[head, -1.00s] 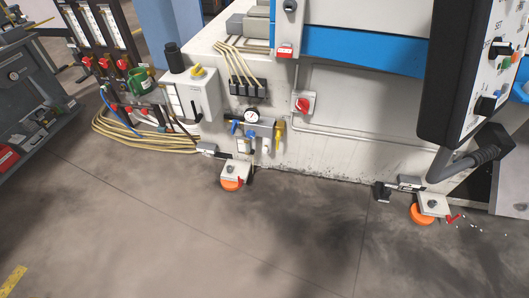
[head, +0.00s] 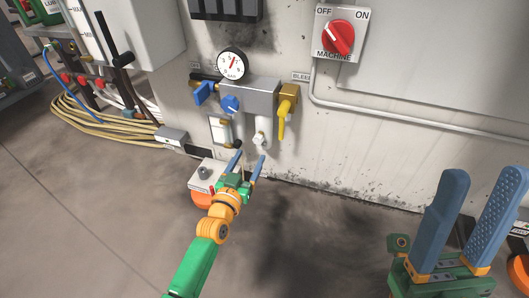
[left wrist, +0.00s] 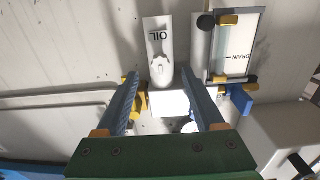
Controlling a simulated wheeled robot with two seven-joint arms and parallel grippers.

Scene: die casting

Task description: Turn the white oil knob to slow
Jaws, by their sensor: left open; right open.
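The white oil knob (head: 259,139) hangs small and pale below the grey air unit on the machine wall. In the left wrist view, a white part marked OIL, upside down, has the lobed knob (left wrist: 160,72) at its lower end. My left gripper (head: 246,164) is open and empty, its blue fingers pointing up just below the knob. In the left wrist view its fingers (left wrist: 163,88) stand either side of the knob's line, seemingly without touching it. The knob's setting is not readable. My right gripper (head: 485,190) is open and empty at lower right.
A pressure gauge (head: 233,64), a blue knob (head: 230,104) and a yellow valve (head: 286,110) crowd around the knob. A red machine switch (head: 338,38) is above right. A pedal box (head: 206,176) stands behind my left arm. The floor between my arms is clear.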

